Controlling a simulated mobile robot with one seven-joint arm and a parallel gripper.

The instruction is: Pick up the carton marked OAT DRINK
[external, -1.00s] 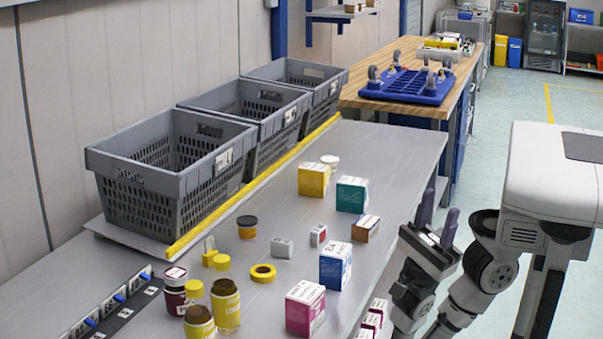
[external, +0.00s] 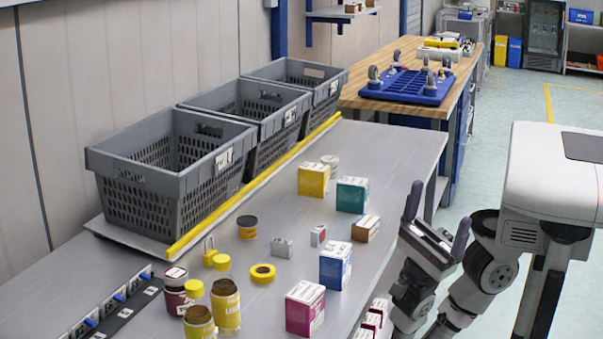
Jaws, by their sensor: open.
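Several printed cartons stand upright on the grey bench: a yellow one (external: 313,180), a teal one (external: 352,195), a blue one (external: 335,266), a magenta one (external: 305,308) and a smaller brown-and-white one (external: 366,228). Their lettering is too small to read, so I cannot tell which is marked OAT DRINK. My gripper (external: 439,217) is open and empty, fingers pointing up, beyond the bench's right edge. It is to the right of the cartons and touches none of them.
Grey crates (external: 170,175) line the back behind a yellow rail (external: 255,187). Small magenta-and-white boxes (external: 372,321) stand at the near edge. The bench's far right is clear.

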